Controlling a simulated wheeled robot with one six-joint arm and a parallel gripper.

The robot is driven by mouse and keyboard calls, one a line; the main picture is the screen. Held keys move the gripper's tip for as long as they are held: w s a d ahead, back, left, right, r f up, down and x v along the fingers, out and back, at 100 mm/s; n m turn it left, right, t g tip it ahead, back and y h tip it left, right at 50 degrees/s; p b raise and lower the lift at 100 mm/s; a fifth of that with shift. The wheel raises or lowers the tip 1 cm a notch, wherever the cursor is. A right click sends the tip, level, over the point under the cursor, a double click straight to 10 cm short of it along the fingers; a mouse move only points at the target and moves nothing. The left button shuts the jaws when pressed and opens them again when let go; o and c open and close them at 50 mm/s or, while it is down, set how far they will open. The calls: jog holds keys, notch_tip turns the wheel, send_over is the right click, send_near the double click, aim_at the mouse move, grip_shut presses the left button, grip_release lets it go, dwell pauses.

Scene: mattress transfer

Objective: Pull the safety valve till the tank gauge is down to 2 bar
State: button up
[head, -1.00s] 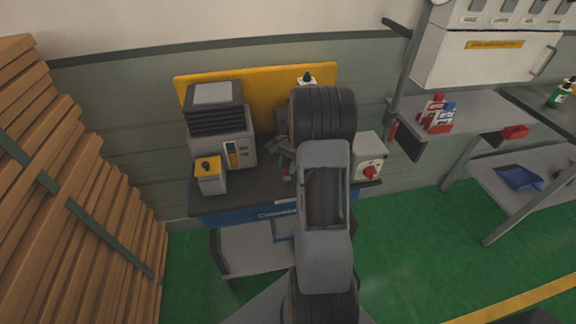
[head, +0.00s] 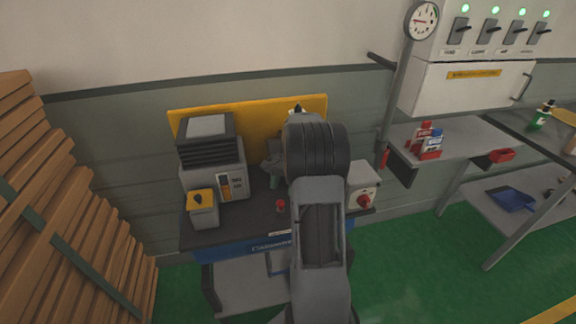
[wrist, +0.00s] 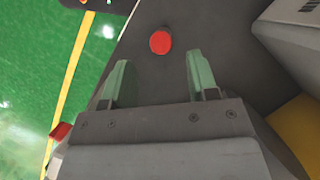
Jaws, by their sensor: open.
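A red round knob (head: 281,205), which looks like the safety valve, stands on the dark bench top. In the wrist view the red knob (wrist: 160,43) lies just beyond the fingertips, about midway between them and apart from both. My gripper (wrist: 157,70) is open and empty, with two green fingers. In the head view my gripper (head: 274,182) is partly hidden behind my arm, just behind the knob. A round white gauge (head: 421,20) with a dark needle is on a post at the upper right; its value is too small to read.
A grey machine (head: 212,160) and a yellow-topped box (head: 202,208) stand left on the bench (head: 215,238). A grey box with a red dial (head: 362,200) is at its right. Stacked planks (head: 60,210) fill the left side. A shelf (head: 465,135) is at right.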

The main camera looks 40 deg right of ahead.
jog(key=v, duration=1)
dwell(0.3)
notch_tip(320, 180, down, 4)
jog(key=s+a+n+h, duration=0.2)
jog(key=n, duration=0.2)
jog(key=s+a+r+n+t, duration=0.1)
jog(key=s+a+n, duration=0.2)
jog(key=a, duration=0.5)
jog(key=s+a+r+n+t+h, duration=0.1)
jog(key=s+a+n+t, duration=0.1)
jog(key=s+a, duration=0.3)
jog(key=s+a+r+n+t+h, duration=0.1)
jog(key=s+a+n, duration=0.3)
jog(key=a, duration=0.7)
jog(key=shift+r+n+t, duration=0.6)
jog(key=shift+t, duration=0.1)
